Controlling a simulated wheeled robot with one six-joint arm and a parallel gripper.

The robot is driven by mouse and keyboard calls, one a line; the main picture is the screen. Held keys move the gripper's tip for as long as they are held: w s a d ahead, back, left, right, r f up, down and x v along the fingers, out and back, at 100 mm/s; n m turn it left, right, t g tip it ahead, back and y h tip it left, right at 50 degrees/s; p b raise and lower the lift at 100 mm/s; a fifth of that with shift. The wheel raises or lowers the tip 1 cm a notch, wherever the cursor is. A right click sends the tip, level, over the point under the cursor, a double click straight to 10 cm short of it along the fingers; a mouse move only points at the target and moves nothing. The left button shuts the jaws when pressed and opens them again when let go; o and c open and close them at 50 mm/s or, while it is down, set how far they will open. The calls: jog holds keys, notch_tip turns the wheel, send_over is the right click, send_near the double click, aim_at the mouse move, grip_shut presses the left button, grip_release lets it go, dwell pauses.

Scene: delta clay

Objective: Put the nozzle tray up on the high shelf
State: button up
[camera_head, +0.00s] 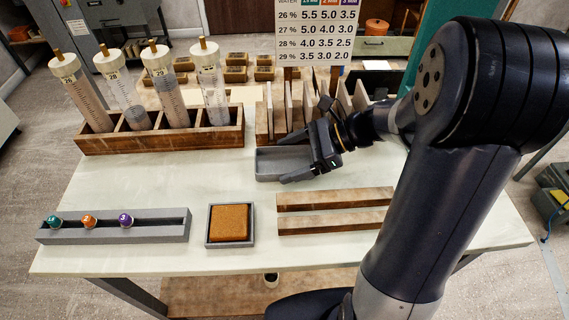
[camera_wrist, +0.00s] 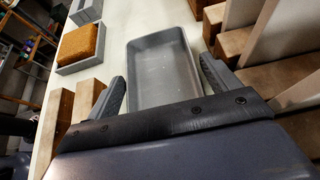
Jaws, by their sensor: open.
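A shallow, empty grey tray (camera_head: 268,164) lies on the pale table in front of the wooden slotted rack. In the wrist view this tray (camera_wrist: 160,62) lies ahead of my gripper. My gripper (camera_head: 295,159) is open at the tray's right part, with one finger toward each long side. In the wrist view my gripper's fingers (camera_wrist: 163,74) stand apart on both sides of the tray's near end. I cannot tell whether they touch it. A long grey holder (camera_head: 165,226) at the front left carries three coloured nozzle-like caps (camera_head: 88,221). I cannot make out a high shelf.
A wooden rack (camera_head: 190,140) holds several capped cylinders at the back left. The slotted rack (camera_head: 262,125) with upright boards stands close behind the tray. A sponge tray (camera_head: 214,241) and wooden bars (camera_head: 335,199) lie in front. The table's left middle is clear.

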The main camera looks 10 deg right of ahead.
aim_at(291, 166)
jog(key=shift+c, duration=0.4)
jog(key=c, duration=0.7)
notch_tip(291, 166, up, 10)
jog(key=shift+s+p, duration=0.1)
jog(key=shift+p, duration=0.65)
jog(key=shift+c, duration=0.2)
